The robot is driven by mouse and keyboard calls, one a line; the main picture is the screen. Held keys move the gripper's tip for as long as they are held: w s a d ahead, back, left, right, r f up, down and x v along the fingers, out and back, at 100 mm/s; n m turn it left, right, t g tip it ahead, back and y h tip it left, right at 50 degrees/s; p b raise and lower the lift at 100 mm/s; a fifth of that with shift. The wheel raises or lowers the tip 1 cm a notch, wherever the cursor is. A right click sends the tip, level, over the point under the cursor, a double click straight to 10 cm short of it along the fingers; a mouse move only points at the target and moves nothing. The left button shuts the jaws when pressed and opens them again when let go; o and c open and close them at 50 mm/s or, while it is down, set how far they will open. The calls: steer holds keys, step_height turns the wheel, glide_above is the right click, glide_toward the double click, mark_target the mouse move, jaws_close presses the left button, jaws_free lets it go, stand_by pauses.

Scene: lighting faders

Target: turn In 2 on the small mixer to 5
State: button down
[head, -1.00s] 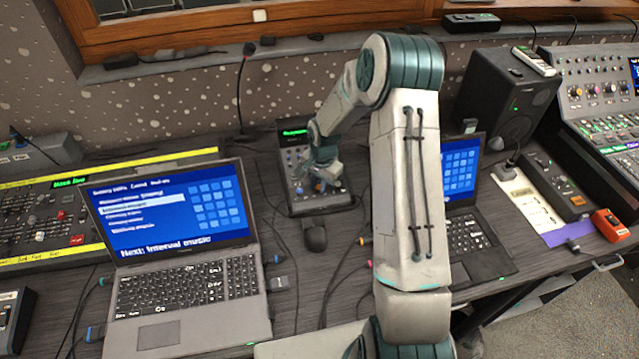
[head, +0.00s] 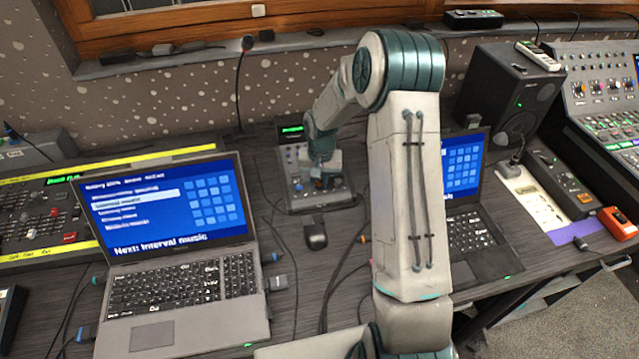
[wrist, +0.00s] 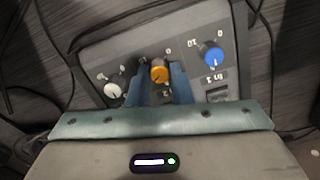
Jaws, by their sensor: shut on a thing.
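The small mixer (head: 338,196) lies on the desk, a dark panel with a green display at its top. In the wrist view its panel (wrist: 125,55) appears turned over, with a white knob (wrist: 114,90), an orange knob (wrist: 160,72) and a blue knob (wrist: 211,56). The label beside the blue knob reads "In 1", upside down. My gripper (wrist: 161,86) has its two blue fingers on either side of the orange knob and is shut on it. The orange knob's own label is mostly hidden by the fingers. In the head view my gripper (head: 321,180) is down on the mixer.
A black mouse (head: 316,232) lies just in front of the mixer. An open laptop (head: 185,290) stands left, another (head: 468,215) right, behind my arm. A speaker (head: 508,95) stands at the back right. Cables run around the mixer.

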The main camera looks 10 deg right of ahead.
mark_target(317, 192)
steer(key=n+b, duration=0.1)
steer(key=n, duration=0.5)
steer(key=shift+b, duration=0.35)
steer(key=n, duration=0.5)
steer(key=shift+a+h, duration=0.1)
steer(key=shift+h, duration=0.3)
steer(key=shift+n, duration=0.5)
steer(key=c, duration=1.3)
jaws_free()
step_height(317, 192, up, 14)
steer(key=shift+s+a+b, duration=0.35)
steer(key=shift+s+b, duration=0.05)
